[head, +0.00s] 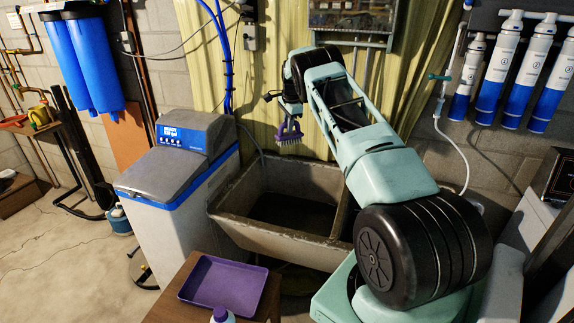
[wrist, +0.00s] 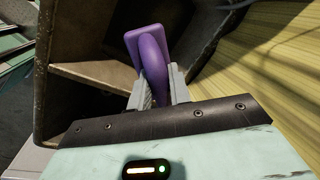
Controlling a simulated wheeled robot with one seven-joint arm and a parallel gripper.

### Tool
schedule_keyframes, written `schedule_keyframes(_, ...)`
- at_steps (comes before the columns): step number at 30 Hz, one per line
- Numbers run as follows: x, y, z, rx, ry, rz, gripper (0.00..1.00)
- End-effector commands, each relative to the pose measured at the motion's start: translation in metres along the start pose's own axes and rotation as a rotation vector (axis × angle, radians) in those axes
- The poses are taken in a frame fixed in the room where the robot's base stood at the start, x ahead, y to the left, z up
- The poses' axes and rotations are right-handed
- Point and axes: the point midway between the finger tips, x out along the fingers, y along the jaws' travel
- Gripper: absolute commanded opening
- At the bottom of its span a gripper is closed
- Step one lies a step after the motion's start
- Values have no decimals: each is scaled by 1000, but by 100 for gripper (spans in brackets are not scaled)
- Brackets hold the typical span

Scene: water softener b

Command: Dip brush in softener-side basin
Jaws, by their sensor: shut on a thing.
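A purple brush (head: 289,132) with pale bristles hangs bristles down from my gripper (head: 291,112), above the back of the left basin. In the wrist view, my gripper (wrist: 160,92) is shut on the brush's purple handle (wrist: 152,62). The double concrete sink (head: 262,226) stands against the wall. Its left, softener-side basin (head: 295,212) looks dark inside, and I cannot tell how deep any water is. The bristles are above the rim, apart from the basin. The grey and blue water softener (head: 180,165) stands just left of the sink. My arm partly hides the right basin.
A purple tray (head: 226,285) lies on a small wooden table (head: 166,300) in front of the sink, with a bottle (head: 222,315) at its front edge. Blue pipes (head: 226,60) run down the wall behind. A divider (head: 343,212) splits the sink. Floor at left is mostly clear.

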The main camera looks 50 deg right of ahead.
Motion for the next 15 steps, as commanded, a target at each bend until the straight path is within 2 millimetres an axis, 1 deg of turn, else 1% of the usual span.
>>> schedule_keyframes(1,13,2,0,0,0,0,1)
schedule_keyframes(5,34,7,0,0,0,0,1)
schedule_keyframes(8,55,11,0,0,0,0,1)
schedule_keyframes(12,96,19,0,0,0,0,1)
schedule_keyframes(15,120,24,0,0,0,-1,1)
